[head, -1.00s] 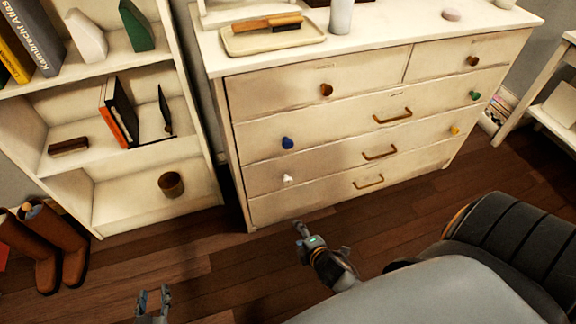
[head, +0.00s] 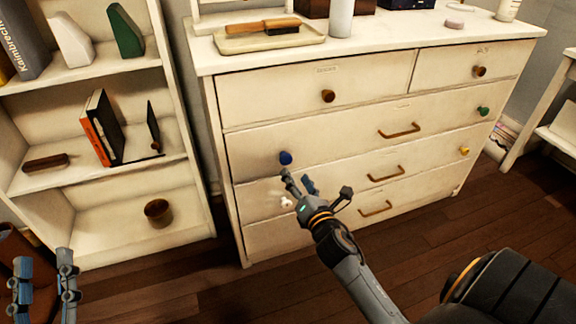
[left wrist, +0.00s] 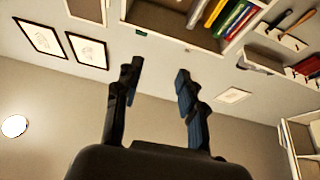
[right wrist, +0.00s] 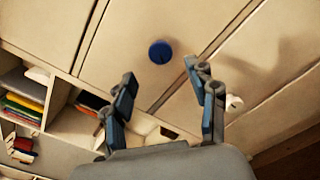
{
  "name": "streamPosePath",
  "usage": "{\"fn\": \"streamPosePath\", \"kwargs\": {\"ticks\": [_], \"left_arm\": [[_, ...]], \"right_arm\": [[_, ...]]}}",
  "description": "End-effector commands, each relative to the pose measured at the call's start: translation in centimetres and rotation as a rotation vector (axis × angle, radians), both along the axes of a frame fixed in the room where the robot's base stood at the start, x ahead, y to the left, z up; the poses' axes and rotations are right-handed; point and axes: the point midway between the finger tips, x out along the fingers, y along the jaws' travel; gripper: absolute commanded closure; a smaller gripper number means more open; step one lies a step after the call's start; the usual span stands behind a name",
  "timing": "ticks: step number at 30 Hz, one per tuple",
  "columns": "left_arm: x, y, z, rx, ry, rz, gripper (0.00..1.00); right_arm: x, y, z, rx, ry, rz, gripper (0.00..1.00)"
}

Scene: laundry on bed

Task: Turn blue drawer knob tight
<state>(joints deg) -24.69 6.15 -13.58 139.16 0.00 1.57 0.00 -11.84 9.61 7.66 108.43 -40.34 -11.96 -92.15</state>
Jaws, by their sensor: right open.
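The blue knob (head: 286,158) is on the left side of the second drawer row of the white dresser (head: 330,147). My right gripper (head: 295,178) is just below and in front of it in the head view. In the right wrist view the blue knob (right wrist: 160,52) lies beyond the open fingertips (right wrist: 160,75), roughly between them and apart from them. The right gripper is empty. My left gripper (head: 45,265) is at the lower left of the head view, in front of the bookshelf, open and empty; its spread fingers (left wrist: 157,70) also show in the left wrist view.
A white knob (head: 286,203) sits below the blue one, close to my right gripper. The bookshelf (head: 165,110) stands left of the dresser. A tray with a brush (head: 268,27) is on top.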

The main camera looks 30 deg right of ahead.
Motion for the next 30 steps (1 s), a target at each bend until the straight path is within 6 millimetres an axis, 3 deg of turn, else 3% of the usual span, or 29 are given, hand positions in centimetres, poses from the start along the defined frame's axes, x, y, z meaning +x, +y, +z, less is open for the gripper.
{"fn": "streamPosePath", "kwargs": {"ticks": [3,10,24,30], "left_arm": [[-0.9,0.0,1.4,-0.030,-0.105,-0.006,0.60],[-2.9,0.2,4.0,-0.079,-0.275,-0.015,0.60],[-3.8,0.3,5.0,-0.100,-0.345,-0.019,0.60],[-3.8,0.3,5.0,-0.100,-0.345,-0.019,0.60]], "right_arm": [[2.7,-0.7,-0.1,-0.001,-0.002,0.000,0.42],[5.9,-1.4,-0.2,0.002,0.000,-0.001,0.42],[7.0,-1.7,-0.1,0.002,0.001,-0.001,0.42],[7.0,-1.7,-0.1,0.002,0.001,-0.001,0.81]]}}
